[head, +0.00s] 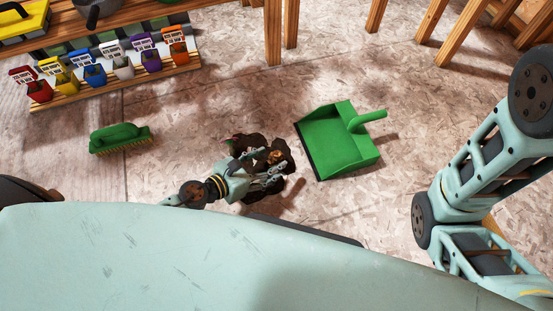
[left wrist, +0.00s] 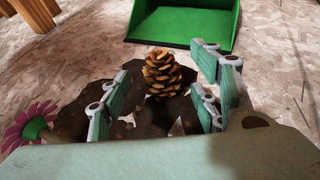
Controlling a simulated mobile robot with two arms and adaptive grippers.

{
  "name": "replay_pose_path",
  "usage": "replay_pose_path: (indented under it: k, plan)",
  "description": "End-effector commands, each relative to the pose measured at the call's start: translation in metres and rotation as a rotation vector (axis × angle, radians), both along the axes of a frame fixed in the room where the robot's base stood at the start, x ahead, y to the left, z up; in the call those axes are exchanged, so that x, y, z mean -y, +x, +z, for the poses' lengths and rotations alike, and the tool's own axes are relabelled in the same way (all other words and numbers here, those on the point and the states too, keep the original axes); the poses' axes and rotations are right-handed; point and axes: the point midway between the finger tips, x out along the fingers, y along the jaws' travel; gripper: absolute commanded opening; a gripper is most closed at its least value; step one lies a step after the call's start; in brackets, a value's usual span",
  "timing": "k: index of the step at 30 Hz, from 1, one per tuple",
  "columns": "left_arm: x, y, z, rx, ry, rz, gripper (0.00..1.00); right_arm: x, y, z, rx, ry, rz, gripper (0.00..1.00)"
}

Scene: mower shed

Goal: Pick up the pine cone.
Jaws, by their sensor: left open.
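The brown pine cone (left wrist: 165,73) stands upright on a heap of dark soil (left wrist: 172,115) in the left wrist view. In the head view the pine cone (head: 276,156) is small and lies close to the fingertips of my left gripper (head: 268,174). My left gripper (left wrist: 162,84) is open, with fingers to the left and right of the pine cone's image and the cone beyond them. I cannot tell whether any finger touches it. The soil hides the cone's base. My right gripper is out of view; only my right arm shows.
A pink flower (left wrist: 35,122) lies at the soil's left edge. A green dustpan (head: 342,146) is right of the soil, and a green brush (head: 120,138) lies at left. A wooden shelf (head: 125,82) holds several coloured labelled pots. Wooden legs stand at the back.

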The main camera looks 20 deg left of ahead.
Motion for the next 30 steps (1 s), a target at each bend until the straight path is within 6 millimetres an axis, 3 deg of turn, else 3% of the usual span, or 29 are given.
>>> replay_pose_path:
  k: [3, 12, 27, 30]
  plan:
    - [0.0072, 0.0103, -0.0052, 0.0, -0.001, 0.0, 0.57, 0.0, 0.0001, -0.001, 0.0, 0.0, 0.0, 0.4]
    - [0.0089, 0.0123, -0.007, -0.002, -0.002, 0.001, 0.56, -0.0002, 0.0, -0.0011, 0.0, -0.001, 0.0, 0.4]
    - [0.0086, 0.0121, -0.007, -0.002, -0.002, 0.001, 0.12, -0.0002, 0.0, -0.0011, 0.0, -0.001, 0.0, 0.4]
    - [0.0085, 0.0122, -0.007, -0.001, -0.002, 0.001, 0.12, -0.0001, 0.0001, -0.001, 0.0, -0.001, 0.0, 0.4]
